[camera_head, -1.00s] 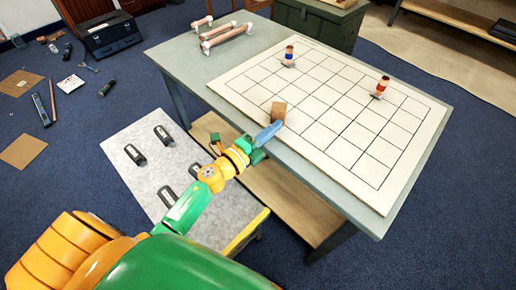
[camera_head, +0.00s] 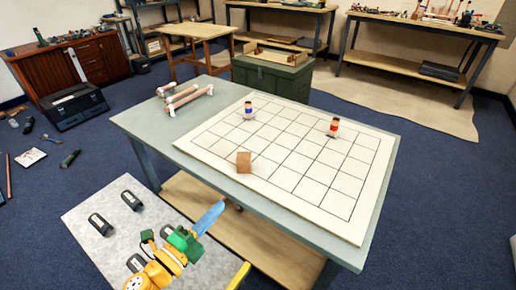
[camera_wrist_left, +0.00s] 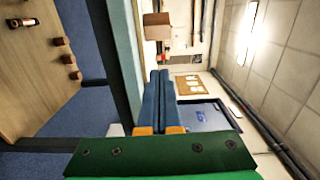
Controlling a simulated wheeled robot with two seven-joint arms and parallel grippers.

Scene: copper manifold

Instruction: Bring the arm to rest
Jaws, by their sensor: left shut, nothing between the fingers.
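My left gripper (camera_head: 218,209) shows in the head view with its blue fingers together and nothing between them. It is off the near left edge of the grey-green table (camera_head: 150,122), pointing up and right toward it. In the left wrist view the two blue fingers (camera_wrist_left: 159,88) lie side by side, shut. A brown block (camera_head: 243,162) sits at the near left edge of the white grid board (camera_head: 330,225), apart from my fingertips. It also appears to show in the left wrist view (camera_wrist_left: 157,24). My right gripper is in neither view.
A peg with a blue band (camera_head: 248,110) and one with a red band (camera_head: 333,127) stand on the board. A copper pipe frame (camera_head: 185,97) lies at the table's back left. A low grey-topped surface (camera_head: 85,212) with several dark clamps lies beneath my arm.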

